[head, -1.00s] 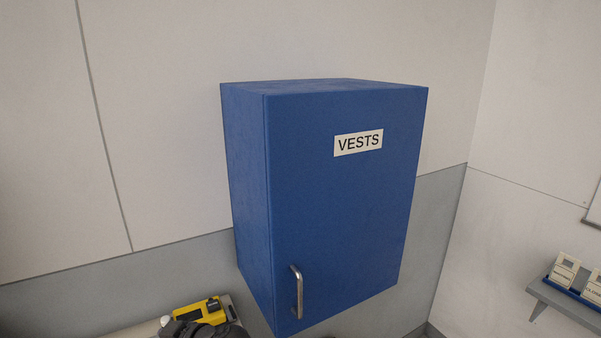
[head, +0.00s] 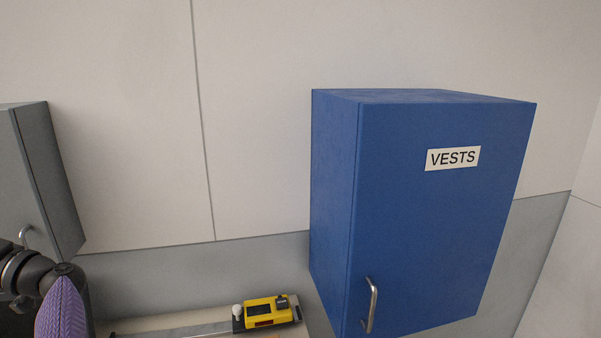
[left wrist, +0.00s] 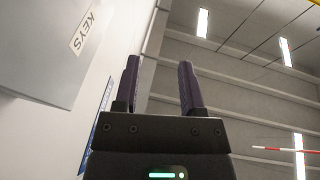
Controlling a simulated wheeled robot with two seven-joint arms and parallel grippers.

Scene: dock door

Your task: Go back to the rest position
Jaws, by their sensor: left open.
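My left gripper (left wrist: 158,66) shows in the left wrist view with its two dark purple fingers apart and nothing between them. In the head view part of it, a purple finger (head: 63,308), shows at the lower left corner beside black arm links. It is well left of the blue VESTS cabinet (head: 430,220), apart from it. That cabinet's door is closed, with a metal handle (head: 371,305) at its lower left. My right gripper is in neither view.
A grey wall cabinet (head: 45,180) is at the left edge, close to my left arm; its KEYS label (left wrist: 84,31) shows in the left wrist view. Below, a yellow device (head: 266,311) lies on a pale surface (head: 170,322). The wall between the cabinets is bare.

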